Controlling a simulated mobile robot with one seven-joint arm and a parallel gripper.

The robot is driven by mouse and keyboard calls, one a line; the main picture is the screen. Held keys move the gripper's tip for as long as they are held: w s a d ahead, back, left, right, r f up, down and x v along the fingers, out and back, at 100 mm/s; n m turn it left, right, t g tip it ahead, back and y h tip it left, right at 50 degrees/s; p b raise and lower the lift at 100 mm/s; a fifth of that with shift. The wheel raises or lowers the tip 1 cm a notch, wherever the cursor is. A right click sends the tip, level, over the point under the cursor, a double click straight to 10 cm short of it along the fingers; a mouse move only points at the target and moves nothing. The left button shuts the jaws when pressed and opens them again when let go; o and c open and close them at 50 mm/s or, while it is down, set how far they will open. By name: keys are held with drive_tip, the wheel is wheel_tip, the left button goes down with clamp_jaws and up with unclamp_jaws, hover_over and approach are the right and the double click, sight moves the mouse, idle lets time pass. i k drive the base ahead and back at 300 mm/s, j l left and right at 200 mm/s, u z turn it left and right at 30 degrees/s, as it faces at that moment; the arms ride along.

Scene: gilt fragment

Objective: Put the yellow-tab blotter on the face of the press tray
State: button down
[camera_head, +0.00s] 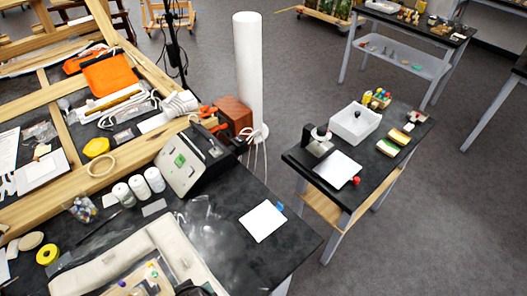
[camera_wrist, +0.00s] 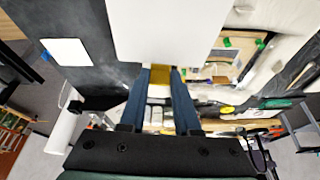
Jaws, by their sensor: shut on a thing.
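My gripper (camera_wrist: 160,82) is shut on the yellow tab (camera_wrist: 160,74) of a white rectangular blotter (camera_wrist: 165,30). The blotter extends beyond the fingertips to the top edge of the wrist view and hides part of the bench. A shallow tray-like piece with small green and blue bits (camera_head: 152,278) lies inside a beige U-shaped pad (camera_head: 125,262) at the bottom of the head view. It also shows right of the blotter in the wrist view (camera_wrist: 232,64). I cannot tell for certain whether it is the press tray.
A white sheet with a blue tab (camera_head: 263,221) lies on the dark bench (camera_head: 285,248). A grey box with a green patch (camera_head: 194,160) and white jars (camera_head: 139,186) stand behind the pad. A side table holds a white bin (camera_head: 355,122) and a white sheet (camera_head: 338,169).

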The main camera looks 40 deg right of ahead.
sight(338, 168)
drive_tip(key=i+j+u, duration=0.1)
drive_tip(key=i+u, duration=0.6)
drive_tip(key=i, duration=0.15)
drive_tip(key=i+l+u, duration=0.95)
drive_tip(key=l, duration=0.2)
drive_tip(key=i+l+u, duration=0.2)
drive_tip(key=l, duration=0.15)
drive_tip(key=l+u, duration=0.25)
drive_tip(key=k+l+u, duration=0.15)
drive_tip(key=l+u, duration=0.15)
drive_tip(key=l, duration=0.25)
drive_tip(key=k+l+u, duration=0.3)
drive_tip(key=l, duration=0.2)
drive_tip(key=k+l+u, duration=0.15)
drive_tip(key=l+u, duration=0.15)
drive_tip(key=l, duration=0.2)
drive_tip(key=k+l+u, duration=0.3)
drive_tip(key=k+j+u, duration=0.1)
drive_tip(key=k+u, duration=0.35)
drive_tip(key=k+j+u, duration=0.4)
drive_tip(key=k, duration=0.2)
drive_tip(key=k+j+u, duration=0.85)
drive_tip(key=k+j, duration=0.05)
drive_tip(key=j, duration=0.1)
